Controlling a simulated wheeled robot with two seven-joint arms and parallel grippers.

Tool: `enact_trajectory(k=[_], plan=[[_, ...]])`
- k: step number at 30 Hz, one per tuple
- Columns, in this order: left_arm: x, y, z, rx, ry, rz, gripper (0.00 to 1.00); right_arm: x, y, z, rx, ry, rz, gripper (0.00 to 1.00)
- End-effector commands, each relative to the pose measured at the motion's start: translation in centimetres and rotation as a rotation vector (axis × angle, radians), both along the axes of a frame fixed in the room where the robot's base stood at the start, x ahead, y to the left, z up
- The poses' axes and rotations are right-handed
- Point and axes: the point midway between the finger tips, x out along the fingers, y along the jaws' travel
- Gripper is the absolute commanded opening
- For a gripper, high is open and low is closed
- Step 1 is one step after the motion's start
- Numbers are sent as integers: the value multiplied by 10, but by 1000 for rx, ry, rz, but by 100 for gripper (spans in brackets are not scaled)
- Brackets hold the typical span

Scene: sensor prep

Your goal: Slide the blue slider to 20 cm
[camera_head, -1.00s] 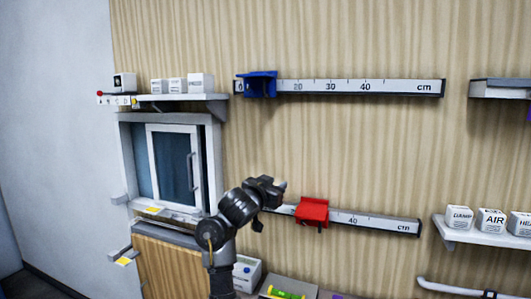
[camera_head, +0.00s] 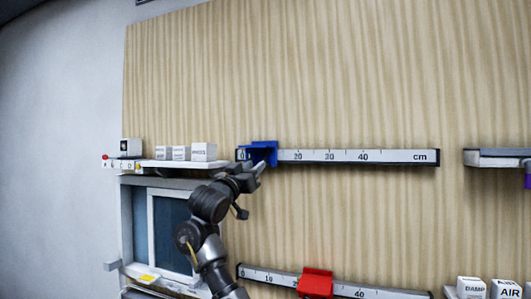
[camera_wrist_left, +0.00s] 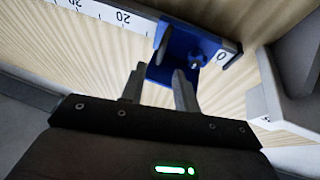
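The blue slider (camera_head: 262,151) sits near the left end of the upper ruler rail (camera_head: 390,156), between the 0 and 20 marks and covering the marks between. It also shows in the left wrist view (camera_wrist_left: 184,48), with the 0 at its right and the 20 at its left. My left gripper (camera_head: 258,171) is just below the slider. In the left wrist view its two fingers (camera_wrist_left: 157,76) are apart, with the slider's blue body beyond and between their tips. I cannot tell if they touch it. My right gripper is not in view.
A lower ruler with a red slider (camera_head: 315,283) is below. A shelf (camera_head: 185,163) with small white boxes is close to the left of my arm, above a window (camera_head: 168,235). Another shelf (camera_head: 497,160) is at right. The wall above the upper rail is clear.

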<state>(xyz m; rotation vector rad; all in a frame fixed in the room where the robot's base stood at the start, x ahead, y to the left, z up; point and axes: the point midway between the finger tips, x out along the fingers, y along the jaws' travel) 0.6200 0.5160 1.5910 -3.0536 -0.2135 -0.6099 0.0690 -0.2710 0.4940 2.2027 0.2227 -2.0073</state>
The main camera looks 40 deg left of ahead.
Motion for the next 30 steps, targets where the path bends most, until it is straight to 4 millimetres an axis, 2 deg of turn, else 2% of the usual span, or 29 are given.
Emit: enact_trajectory(k=[1,4,12,24,26,30], plan=[[10,0,11,-3,5,-7,31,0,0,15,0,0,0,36],[27,3,18,-3,4,-3,31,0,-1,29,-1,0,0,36],[61,8,29,-1,2,-1,31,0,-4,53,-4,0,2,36],[68,10,28,1,1,2,31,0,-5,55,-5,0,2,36],[68,10,29,1,1,2,26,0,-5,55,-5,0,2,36],[68,10,29,0,1,1,7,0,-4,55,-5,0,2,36]])
